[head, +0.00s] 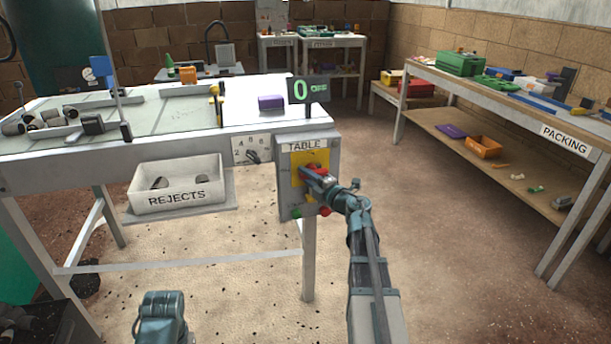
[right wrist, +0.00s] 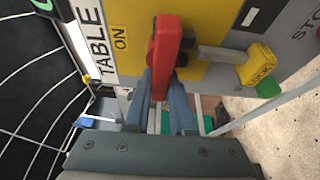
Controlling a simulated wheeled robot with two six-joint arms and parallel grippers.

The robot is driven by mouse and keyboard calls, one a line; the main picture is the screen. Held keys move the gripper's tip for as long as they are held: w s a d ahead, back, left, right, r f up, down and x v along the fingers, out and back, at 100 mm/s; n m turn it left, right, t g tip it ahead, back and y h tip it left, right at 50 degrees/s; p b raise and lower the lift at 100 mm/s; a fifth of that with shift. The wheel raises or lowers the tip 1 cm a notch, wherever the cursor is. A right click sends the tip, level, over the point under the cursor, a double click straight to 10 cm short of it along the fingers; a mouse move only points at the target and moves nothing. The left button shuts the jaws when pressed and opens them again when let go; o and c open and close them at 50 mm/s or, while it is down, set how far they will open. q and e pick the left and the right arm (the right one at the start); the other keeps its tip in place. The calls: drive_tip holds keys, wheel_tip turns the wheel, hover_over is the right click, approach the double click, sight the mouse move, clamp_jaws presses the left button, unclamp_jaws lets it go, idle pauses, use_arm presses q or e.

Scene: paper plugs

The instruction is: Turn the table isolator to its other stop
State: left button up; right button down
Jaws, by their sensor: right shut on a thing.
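The table isolator is a red handle on a yellow plate (head: 298,160), on a grey box (head: 284,192) labelled TABLE at the bench's front right. The red handle (right wrist: 167,50) shows clearly in the right wrist view, beside an ON label (right wrist: 120,38). The handle lies crosswise on the plate, not pointing at ON. My right gripper (head: 313,176) is shut on it, and its fingers (right wrist: 165,92) sit on both sides of the handle in the right wrist view. The gripper partly hides the handle in the head view. My left gripper is not visible.
A yellow tag (right wrist: 258,68) on a grey bar is close beside the handle. A dial plate (head: 252,149) and a REJECTS bin (head: 176,184) are left of the box. A display (head: 308,89) reading 0 stands above. Floor is free toward the PACKING bench (head: 500,103).

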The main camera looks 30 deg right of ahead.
drive_tip(key=c, duration=0.8)
unclamp_jaws()
drive_tip(key=shift+o, duration=0.2)
drive_tip(key=s+d, duration=0.2)
drive_tip(key=s, duration=1.1)
drive_tip(key=shift+s, duration=0.35)
